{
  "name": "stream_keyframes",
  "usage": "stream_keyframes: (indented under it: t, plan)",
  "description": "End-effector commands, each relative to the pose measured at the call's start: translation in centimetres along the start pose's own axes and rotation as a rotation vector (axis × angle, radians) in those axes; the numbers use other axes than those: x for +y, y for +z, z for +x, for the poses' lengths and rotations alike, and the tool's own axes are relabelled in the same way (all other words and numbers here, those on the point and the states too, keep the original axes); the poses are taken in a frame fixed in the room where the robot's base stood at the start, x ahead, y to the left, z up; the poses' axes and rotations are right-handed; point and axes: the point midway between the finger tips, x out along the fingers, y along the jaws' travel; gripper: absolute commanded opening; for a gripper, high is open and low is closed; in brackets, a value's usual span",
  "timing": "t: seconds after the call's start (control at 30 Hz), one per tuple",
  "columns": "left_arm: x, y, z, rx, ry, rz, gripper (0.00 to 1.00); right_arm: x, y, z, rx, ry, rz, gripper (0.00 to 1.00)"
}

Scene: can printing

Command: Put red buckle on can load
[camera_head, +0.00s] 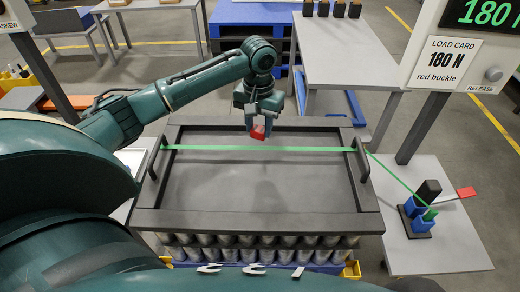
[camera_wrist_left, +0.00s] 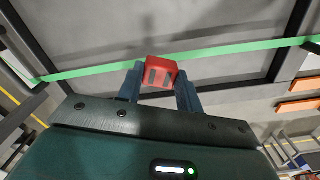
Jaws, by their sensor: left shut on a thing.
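The can load is a block of silver cans (camera_head: 235,246) under a dark grey top frame (camera_head: 285,221). A green strap (camera_head: 310,150) runs across the frame and down to the right to a blue and black tool (camera_head: 418,215). My left gripper (camera_head: 257,126) is shut on the red buckle (camera_head: 258,132), over the far part of the frame beside the strap. In the left wrist view the red buckle (camera_wrist_left: 160,72) sits between the fingers, in front of or close to the green strap (camera_wrist_left: 215,52); I cannot tell whether they touch. My right gripper is not in view.
A load card sign (camera_head: 445,62) reads 180 N, red buckle, below a green 180 N display (camera_head: 492,12). The tool stands on a grey table (camera_head: 445,258) at right. Another grey table (camera_head: 345,55) with small dark boxes stands behind the load.

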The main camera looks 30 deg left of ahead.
Motion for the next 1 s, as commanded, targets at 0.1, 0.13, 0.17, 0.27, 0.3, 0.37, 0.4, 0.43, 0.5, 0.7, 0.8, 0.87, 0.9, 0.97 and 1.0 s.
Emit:
stream_keyframes:
  t: [0.1, 0.13, 0.17, 0.27, 0.3, 0.37, 0.4, 0.43, 0.5, 0.7, 0.8, 0.87, 0.9, 0.97, 1.0]
  plan:
    - [-0.2, 0.0, 2.4, -0.004, -0.003, -0.001, 0.14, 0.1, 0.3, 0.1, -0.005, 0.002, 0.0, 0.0]
    - [-0.2, 0.0, 2.9, -0.005, -0.003, -0.001, 0.14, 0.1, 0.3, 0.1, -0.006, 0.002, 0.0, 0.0]
    - [-0.1, 0.0, 3.3, -0.004, -0.002, -0.001, 0.14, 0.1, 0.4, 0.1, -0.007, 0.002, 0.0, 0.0]
    - [-0.1, 0.0, 4.2, -0.002, -0.001, 0.0, 0.14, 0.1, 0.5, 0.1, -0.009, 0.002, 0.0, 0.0]
    - [-0.1, 0.0, 4.6, -0.001, -0.001, 0.0, 0.14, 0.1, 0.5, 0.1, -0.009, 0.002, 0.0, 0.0]
    - [-0.1, 0.0, 5.3, -0.003, -0.002, -0.001, 0.14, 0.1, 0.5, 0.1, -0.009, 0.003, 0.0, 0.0]
    - [-0.1, 0.0, 6.0, -0.003, -0.002, 0.0, 0.14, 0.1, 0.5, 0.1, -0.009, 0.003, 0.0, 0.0]
    - [-0.1, 0.1, 6.5, -0.004, -0.002, 0.0, 0.14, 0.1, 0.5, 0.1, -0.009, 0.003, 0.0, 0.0]
    - [-0.1, 0.0, 7.7, -0.003, -0.003, 0.0, 0.14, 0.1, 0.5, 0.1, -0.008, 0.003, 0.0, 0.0]
    - [-0.1, 0.0, 9.4, 0.0, -0.001, 0.0, 0.14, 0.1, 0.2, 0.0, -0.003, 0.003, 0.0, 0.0]
    - [-0.1, 0.0, 9.4, 0.001, -0.001, 0.0, 0.14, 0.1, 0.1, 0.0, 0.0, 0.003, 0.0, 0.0]
    - [-0.1, 0.0, 9.4, 0.0, -0.001, 0.0, 0.14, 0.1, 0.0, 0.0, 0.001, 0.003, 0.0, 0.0]
    - [-0.1, 0.0, 9.4, 0.0, -0.001, 0.0, 0.14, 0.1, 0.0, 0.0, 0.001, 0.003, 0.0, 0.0]
    - [-0.1, 0.0, 9.4, 0.0, -0.001, 0.0, 0.14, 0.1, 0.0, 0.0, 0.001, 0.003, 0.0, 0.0]
    - [-0.1, 0.0, 9.5, -0.001, -0.001, 0.0, 0.14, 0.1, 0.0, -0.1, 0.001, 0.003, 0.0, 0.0]
